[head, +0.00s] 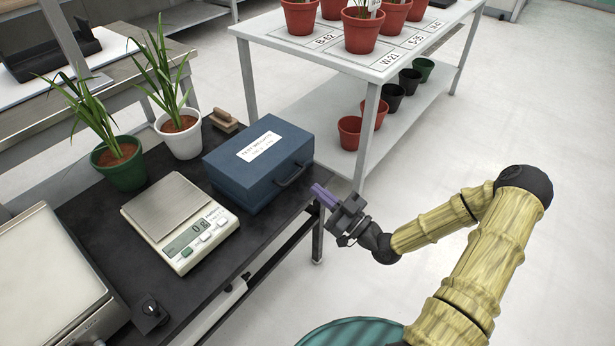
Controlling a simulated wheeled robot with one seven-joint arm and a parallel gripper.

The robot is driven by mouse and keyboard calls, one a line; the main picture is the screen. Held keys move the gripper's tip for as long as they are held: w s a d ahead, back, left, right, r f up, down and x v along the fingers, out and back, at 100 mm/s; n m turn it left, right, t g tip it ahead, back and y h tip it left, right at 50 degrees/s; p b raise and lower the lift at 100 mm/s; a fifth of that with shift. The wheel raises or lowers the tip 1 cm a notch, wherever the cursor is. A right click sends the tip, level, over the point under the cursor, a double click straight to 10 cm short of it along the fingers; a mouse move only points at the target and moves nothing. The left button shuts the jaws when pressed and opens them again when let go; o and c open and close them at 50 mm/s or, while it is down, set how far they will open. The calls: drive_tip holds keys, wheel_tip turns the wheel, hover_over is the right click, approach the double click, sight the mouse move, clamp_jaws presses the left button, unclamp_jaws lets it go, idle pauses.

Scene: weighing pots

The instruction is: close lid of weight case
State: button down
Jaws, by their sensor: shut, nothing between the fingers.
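The blue weight case (258,172) stands on the dark table, with a white label on its lid and a dark handle on its right front side. Its lid (282,139) lies flat on top and looks closed; whether it is latched I cannot tell. My gripper (318,192) has purple fingertips. It is shut and empty, just off the table's edge, to the right of the case's handle and apart from it by a small gap.
A scale (181,217) reading 0 g stands left of the case. A white pot (181,137) and a green pot (119,164) with plants stand behind it. A wooden block (223,120) lies behind the case.

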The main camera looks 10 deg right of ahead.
drive_tip(key=v, duration=0.3)
drive_tip(key=shift+a+f, duration=0.1)
drive_tip(key=shift+f, duration=0.25)
drive_tip(key=shift+w, duration=0.1)
wheel_tip(320, 180, down, 5)
drive_tip(key=a+n+g+h, duration=0.1)
drive_tip(key=a+g+h, duration=0.1)
drive_tip(key=g+h, duration=0.3)
drive_tip(key=s+d+r+m+g+h+p, duration=0.2)
drive_tip(key=s+d+r+m+g+h, duration=0.4)
drive_tip(key=r+h, duration=0.3)
drive_tip(key=s+a+r+m+g, duration=0.2)
drive_tip(key=s+r+m, duration=0.2)
drive_tip(key=s+r, duration=0.25)
drive_tip(key=w+p+v, duration=0.2)
drive_tip(key=p+v, duration=1)
drive_tip(key=p, duration=0.1)
drive_tip(key=w+a+r+p+v, duration=0.1)
drive_tip(key=w+p+v, duration=0.1)
drive_tip(key=p+v, duration=1)
drive_tip(key=w+a+p+v, duration=0.1)
drive_tip(key=w+p+v, duration=0.2)
drive_tip(key=p+v, duration=0.9)
drive_tip(key=shift+s+a+r+h+p, duration=0.25)
drive_tip(key=shift+s+r+h+p, duration=0.2)
drive_tip(key=shift+p, duration=0.45)
